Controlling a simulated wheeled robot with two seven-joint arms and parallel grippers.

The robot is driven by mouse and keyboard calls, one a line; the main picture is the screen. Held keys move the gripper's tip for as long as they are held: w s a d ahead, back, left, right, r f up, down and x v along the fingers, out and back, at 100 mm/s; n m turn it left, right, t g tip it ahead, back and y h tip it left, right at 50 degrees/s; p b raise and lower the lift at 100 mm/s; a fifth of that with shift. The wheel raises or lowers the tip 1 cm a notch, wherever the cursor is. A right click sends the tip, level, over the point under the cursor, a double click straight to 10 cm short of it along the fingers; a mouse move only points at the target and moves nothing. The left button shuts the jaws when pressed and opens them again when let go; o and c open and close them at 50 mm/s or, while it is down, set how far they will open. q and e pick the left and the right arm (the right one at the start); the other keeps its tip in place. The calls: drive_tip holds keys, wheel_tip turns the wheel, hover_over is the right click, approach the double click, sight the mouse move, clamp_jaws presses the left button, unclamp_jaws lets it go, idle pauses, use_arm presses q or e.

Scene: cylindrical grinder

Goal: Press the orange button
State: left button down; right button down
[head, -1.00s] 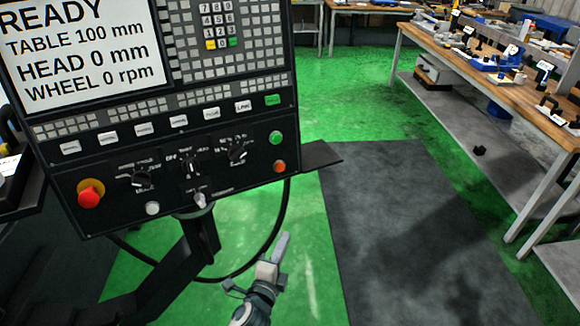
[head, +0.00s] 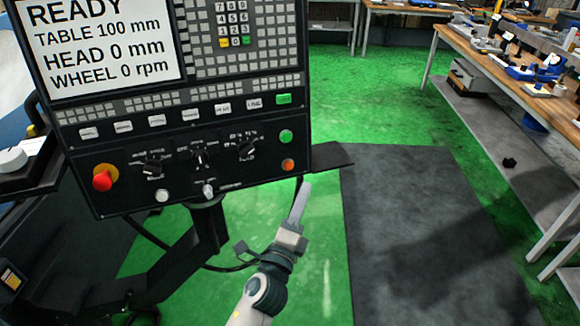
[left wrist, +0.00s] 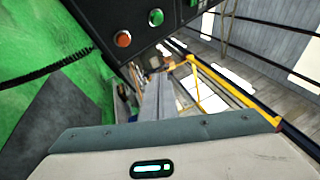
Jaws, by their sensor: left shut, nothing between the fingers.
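The orange button (head: 288,165) is a small round button at the lower right corner of the black control panel (head: 130,192), just below a green button (head: 286,136). My left gripper (head: 303,190) is shut and empty, below and a little right of the orange button, apart from it in the picture. In the left wrist view, the orange button (left wrist: 123,39) shows at upper left beside the green button (left wrist: 155,17). There the shut fingers (left wrist: 158,98) point up the picture, below and right of the orange button. My right gripper is not in view.
A red knob (head: 102,180) and several dials sit on the same panel. A small dark shelf (head: 330,156) juts out at the panel's right edge. A dark mat (head: 420,230) lies on the green floor. A workbench (head: 500,70) with tools stands at the right.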

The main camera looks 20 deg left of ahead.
use_arm(q)
drive_tip(key=shift+w+a+f+b, duration=0.25)
drive_tip(key=shift+w+a, duration=0.65)
drive_tip(key=shift+w, duration=0.25)
drive_tip(key=shift+w+a+f+b, duration=0.2)
drive_tip(key=shift+w+a+f, duration=0.1)
drive_tip(key=shift+w+a, duration=0.7)
drive_tip(key=shift+w+a+f+b, duration=0.25)
drive_tip(key=shift+w+a, duration=0.5)
drive_tip(key=shift+w, duration=0.5)
drive_tip(key=shift+w+a, duration=0.1)
drive_tip(key=shift+w, duration=0.05)
drive_tip(key=shift+w+a+f, duration=0.1)
drive_tip(key=shift+w+a, duration=0.05)
drive_tip(key=shift+w, duration=0.05)
drive_tip(key=shift+w+a, duration=0.25)
drive_tip(key=shift+w, duration=0.05)
idle(0.9)
drive_tip(key=shift+s+d, duration=0.5)
drive_tip(key=shift+s, duration=0.2)
idle(0.4)
drive_tip(key=shift+s+d+r+p, duration=0.3)
drive_tip(key=shift+s+d, duration=0.5)
drive_tip(key=shift+s, duration=0.15)
drive_tip(key=shift+s+d+r+p, duration=0.25)
drive_tip(key=shift+s+d, duration=0.5)
drive_tip(key=shift+s, duration=0.2)
